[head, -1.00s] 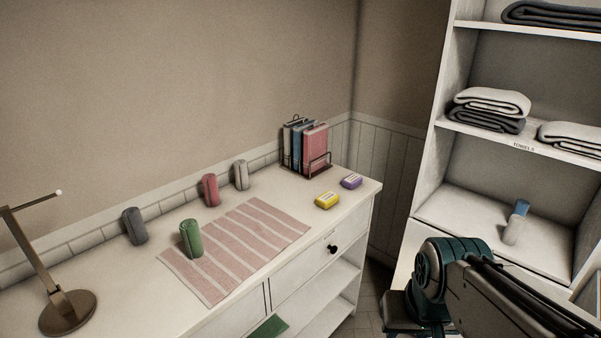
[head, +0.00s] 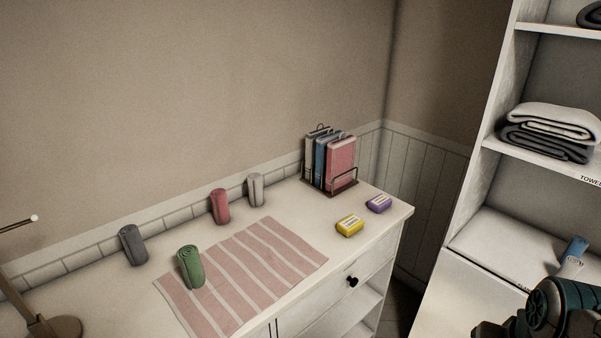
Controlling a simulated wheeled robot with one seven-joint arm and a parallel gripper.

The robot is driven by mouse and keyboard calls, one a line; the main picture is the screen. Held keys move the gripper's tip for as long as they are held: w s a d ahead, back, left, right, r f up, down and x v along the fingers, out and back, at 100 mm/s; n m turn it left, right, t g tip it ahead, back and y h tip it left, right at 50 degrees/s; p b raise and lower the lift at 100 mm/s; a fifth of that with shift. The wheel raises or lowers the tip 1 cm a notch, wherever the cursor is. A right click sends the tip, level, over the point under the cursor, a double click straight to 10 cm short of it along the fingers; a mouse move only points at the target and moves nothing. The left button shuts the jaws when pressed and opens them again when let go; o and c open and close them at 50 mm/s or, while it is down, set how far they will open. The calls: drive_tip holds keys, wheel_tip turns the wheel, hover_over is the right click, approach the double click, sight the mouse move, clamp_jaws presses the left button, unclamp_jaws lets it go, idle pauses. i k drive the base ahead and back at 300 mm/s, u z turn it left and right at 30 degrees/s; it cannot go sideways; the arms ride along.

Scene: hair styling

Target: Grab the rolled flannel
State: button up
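Several rolled cloths stand upright on the white counter (head: 376,240). A green roll (head: 190,268) stands on the left part of a pink and white striped mat (head: 262,262). A dark grey roll (head: 133,245), a red roll (head: 220,207) and a light grey roll (head: 255,190) stand behind it along the tiled backsplash. Which one is the flannel I cannot tell from the pictures. Part of my dark arm shows at the lower right, far from the rolls. My gripper's fingers are not in view.
A wire rack (head: 330,166) with folded cloths stands at the counter's back right. Yellow (head: 350,225) and purple (head: 378,204) packets lie before it. A metal stand (head: 45,325) is at the left. A shelf unit with folded towels (head: 548,132) and a blue-topped bottle (head: 573,256) is at right.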

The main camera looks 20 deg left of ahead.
sight(254, 183)
drive_tip(key=u, duration=0.3)
drive_tip(key=i, duration=0.75)
drive_tip(key=u, duration=1.1)
drive_tip(key=i, duration=0.4)
drive_tip(key=u, duration=0.35)
